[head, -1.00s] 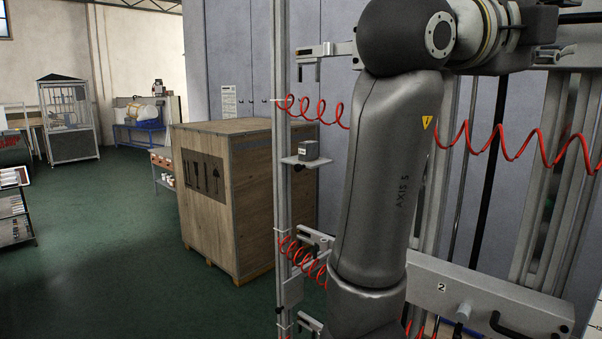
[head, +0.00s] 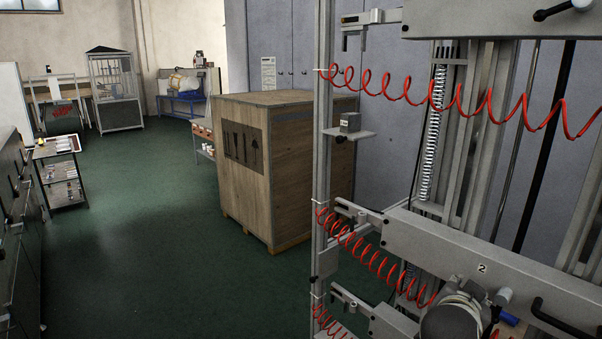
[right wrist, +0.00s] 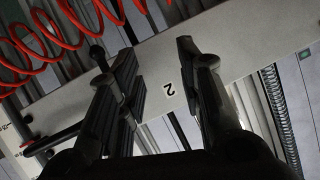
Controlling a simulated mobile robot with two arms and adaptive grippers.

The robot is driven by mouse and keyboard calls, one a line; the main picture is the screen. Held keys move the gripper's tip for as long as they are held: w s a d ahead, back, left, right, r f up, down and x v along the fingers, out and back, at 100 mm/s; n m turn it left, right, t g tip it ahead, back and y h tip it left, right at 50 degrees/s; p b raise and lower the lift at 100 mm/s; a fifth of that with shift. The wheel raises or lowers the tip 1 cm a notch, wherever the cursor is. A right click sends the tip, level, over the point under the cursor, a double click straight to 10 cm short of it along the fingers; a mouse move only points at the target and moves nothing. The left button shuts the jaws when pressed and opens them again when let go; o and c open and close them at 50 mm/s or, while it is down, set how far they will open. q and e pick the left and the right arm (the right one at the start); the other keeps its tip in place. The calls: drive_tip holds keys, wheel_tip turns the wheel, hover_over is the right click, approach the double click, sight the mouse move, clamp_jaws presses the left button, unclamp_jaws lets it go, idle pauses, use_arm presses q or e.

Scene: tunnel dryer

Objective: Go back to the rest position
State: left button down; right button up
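My right gripper (right wrist: 157,62) shows in the right wrist view with its two dark fingers apart and nothing between them. Behind the fingers is a pale grey panel (right wrist: 222,52) marked 2, with a gap that I cannot measure. The same panel (head: 400,237) crosses the lower right of the head view. A rounded grey part of my arm (head: 452,320) shows at the bottom edge there, in front of the panel. My left gripper is not in view.
A metal frame with a post (head: 322,110) and red coiled hoses (head: 455,105) stands close on the right. A wooden crate (head: 290,185) stands behind it. A small rack (head: 62,190) and dark cabinets (head: 18,250) are at left. The green floor (head: 145,260) between is clear.

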drive_tip(key=s+a+f+n+g+y, duration=0.2)
drive_tip(key=s+a+f+n, duration=0.15)
drive_tip(key=s+f, duration=0.4)
drive_tip(key=s+a+f+n+g+y, duration=0.1)
drive_tip(key=s+a+f+n+y, duration=0.25)
drive_tip(key=f, duration=0.75)
drive_tip(key=s+a+f+n+g+y, duration=0.1)
drive_tip(key=s+a+f+n+g, duration=0.2)
drive_tip(key=s, duration=0.6)
drive_tip(key=s+a+f+n+g+y, duration=0.1)
drive_tip(key=s+f+n+y, duration=0.15)
drive_tip(key=s+f, duration=0.5)
wheel_tip(320, 180, down, 31)
drive_tip(key=s+g+b, duration=0.1)
drive_tip(key=s+b, duration=0.2)
drive_tip(key=b, duration=0.5)
drive_tip(key=s+d+f+b, duration=0.1)
drive_tip(key=s+f+b, duration=0.2)
drive_tip(key=s+f, duration=0.5)
drive_tip(key=s+d+f+g+h+b, duration=0.1)
drive_tip(key=s+d+f+b, duration=0.1)
drive_tip(key=s+f, duration=0.6)
wheel_tip(320, 180, down, 7)
drive_tip(key=shift+s+d+f+n+b, duration=0.15)
drive_tip(key=shift+s+n+b, duration=0.25)
drive_tip(key=shift+b, duration=0.35)
